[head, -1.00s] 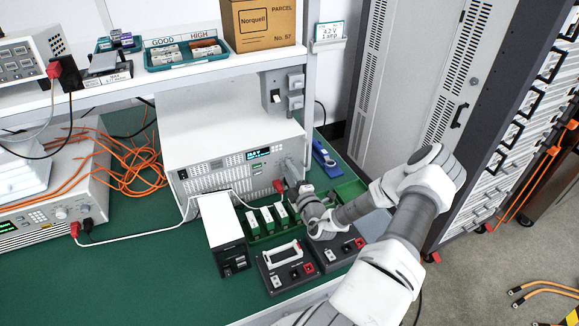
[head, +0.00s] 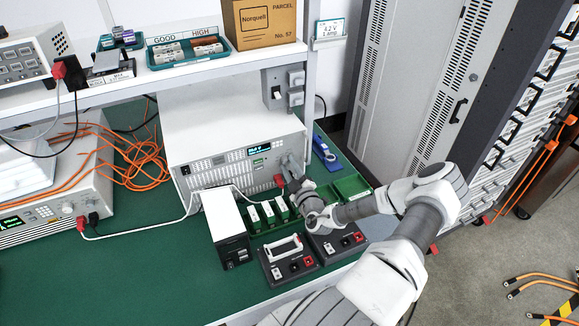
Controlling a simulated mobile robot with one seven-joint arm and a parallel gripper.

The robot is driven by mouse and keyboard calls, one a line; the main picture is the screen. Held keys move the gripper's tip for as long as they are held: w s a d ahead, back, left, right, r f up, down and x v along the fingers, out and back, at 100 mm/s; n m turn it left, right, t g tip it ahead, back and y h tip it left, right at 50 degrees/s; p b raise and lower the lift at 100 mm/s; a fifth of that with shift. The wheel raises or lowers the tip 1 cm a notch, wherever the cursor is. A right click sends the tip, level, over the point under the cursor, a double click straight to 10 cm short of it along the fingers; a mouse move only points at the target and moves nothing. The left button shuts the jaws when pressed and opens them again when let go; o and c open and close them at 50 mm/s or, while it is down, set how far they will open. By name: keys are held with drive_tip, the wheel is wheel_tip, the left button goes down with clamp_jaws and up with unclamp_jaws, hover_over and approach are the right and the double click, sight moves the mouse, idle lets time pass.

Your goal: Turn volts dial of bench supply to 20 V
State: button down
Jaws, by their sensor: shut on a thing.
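The bench supply (head: 235,125) is a large white box on the green bench, with a grilled front, a lit display (head: 259,150) and keys. The digits on the display are too small to read surely. My gripper (head: 287,164) is at the right end of its front panel, shut on what looks like the volts dial. The dial itself is hidden behind my gripper and wrist. A red plug (head: 279,181) sits low on the panel, just left of my wrist.
In front of the supply stand a white-and-black box (head: 225,225), a green tray (head: 256,226) with several modules, and two black units (head: 288,262). A shelf (head: 130,80) overhangs behind. Orange cables (head: 140,160) lie left. The front-left bench is clear.

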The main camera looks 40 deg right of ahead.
drive_tip(key=c, duration=0.6)
unclamp_jaws()
drive_tip(key=shift+o, duration=0.2)
drive_tip(key=v, duration=1.7)
drive_tip(key=shift+s+a, duration=0.15)
drive_tip(key=shift+s, duration=0.1)
